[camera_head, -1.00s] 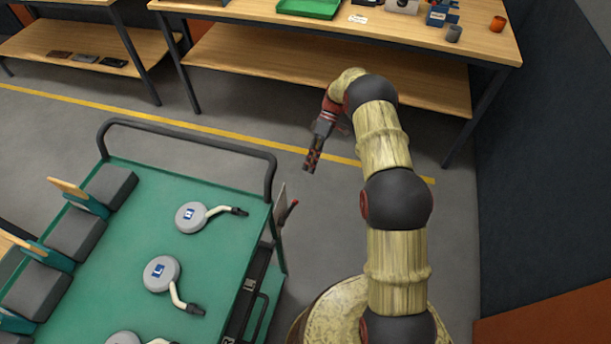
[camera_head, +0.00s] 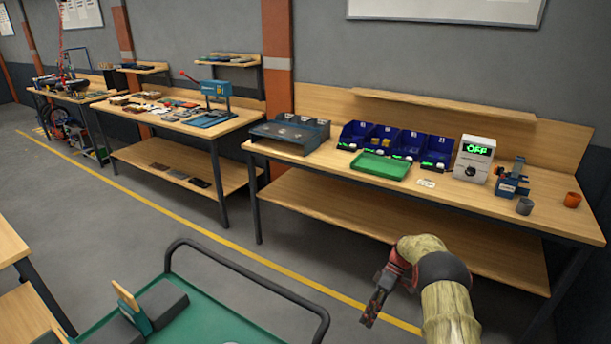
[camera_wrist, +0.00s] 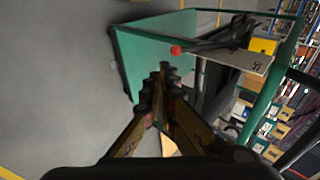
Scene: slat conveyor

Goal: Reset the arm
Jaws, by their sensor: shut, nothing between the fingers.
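My gripper (camera_head: 372,306) hangs at the lower right of the head view, over the grey floor in front of the right-hand workbench. Its fingers point down and it holds nothing. In the wrist view the fingers (camera_wrist: 160,92) come together at the tips, with nothing between them. The green cart (camera_wrist: 140,58) lies beyond the fingertips in the wrist view. Its top (camera_head: 215,318) shows in part at the bottom of the head view, to the left of my gripper.
The workbench (camera_head: 330,168) bears blue bins (camera_head: 410,145), a green tray (camera_head: 380,166), a box reading OFF (camera_head: 474,158) and two cups. The cart's dark handle (camera_head: 250,262) stands left of my arm. Open floor (camera_head: 190,215) lies between cart and benches.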

